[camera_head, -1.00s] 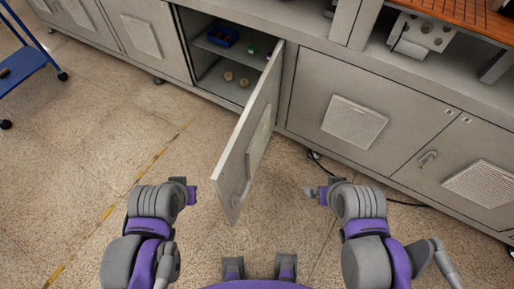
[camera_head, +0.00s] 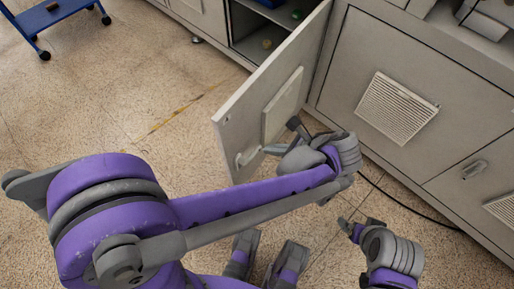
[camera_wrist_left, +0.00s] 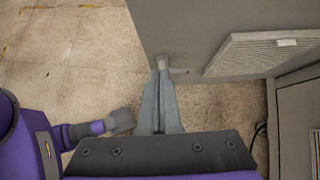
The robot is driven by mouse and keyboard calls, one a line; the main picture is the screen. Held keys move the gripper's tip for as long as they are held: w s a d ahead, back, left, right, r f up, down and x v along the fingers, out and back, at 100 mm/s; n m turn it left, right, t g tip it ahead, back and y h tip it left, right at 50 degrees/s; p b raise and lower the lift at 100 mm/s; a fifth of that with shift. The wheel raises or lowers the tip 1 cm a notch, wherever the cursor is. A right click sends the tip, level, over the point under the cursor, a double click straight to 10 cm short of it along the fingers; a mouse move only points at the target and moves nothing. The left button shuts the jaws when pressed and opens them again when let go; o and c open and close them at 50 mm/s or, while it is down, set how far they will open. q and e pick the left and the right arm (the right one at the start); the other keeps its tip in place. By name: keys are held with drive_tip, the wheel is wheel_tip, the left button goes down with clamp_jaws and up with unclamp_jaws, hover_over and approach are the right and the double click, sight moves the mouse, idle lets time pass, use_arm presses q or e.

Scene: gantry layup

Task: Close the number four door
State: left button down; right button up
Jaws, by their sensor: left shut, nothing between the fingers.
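The open grey cabinet door (camera_head: 242,112) stands swung out from the cabinet, with a vent panel and a small handle (camera_head: 246,157) on its face. No number is readable on it. My left gripper (camera_head: 268,150) is shut and empty, its fingertips close to the handle. In the left wrist view the shut fingers (camera_wrist_left: 161,75) point at the handle (camera_wrist_left: 164,62) near the edge of the door (camera_wrist_left: 195,30); I cannot tell if they touch. My right gripper (camera_head: 352,226) is low above the floor, away from the door; its jaw state is unclear.
The cabinet interior (camera_head: 262,42) shows small items on its shelves. A closed door (camera_head: 365,70) with a vent is to the right. A blue cart (camera_head: 45,22) stands at the upper left. A black cable (camera_head: 405,204) lies on the floor. Floor left of the door is clear.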

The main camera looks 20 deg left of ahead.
sight(233, 141)
use_arm(q)
drive_tip(key=x, duration=0.4)
drive_tip(key=a+r+b+x, duration=0.1)
drive_tip(key=x, duration=0.3)
drive_tip(key=b+x, duration=0.1)
drive_tip(key=x, duration=0.3)
drive_tip(key=shift+w+a+r, duration=0.25)
drive_tip(key=shift+a+r, duration=0.1)
drive_tip(key=shift+a, duration=0.1)
drive_tip(key=shift+w+a, duration=0.1)
drive_tip(key=shift+a, duration=0.25)
drive_tip(key=shift+a, duration=0.1)
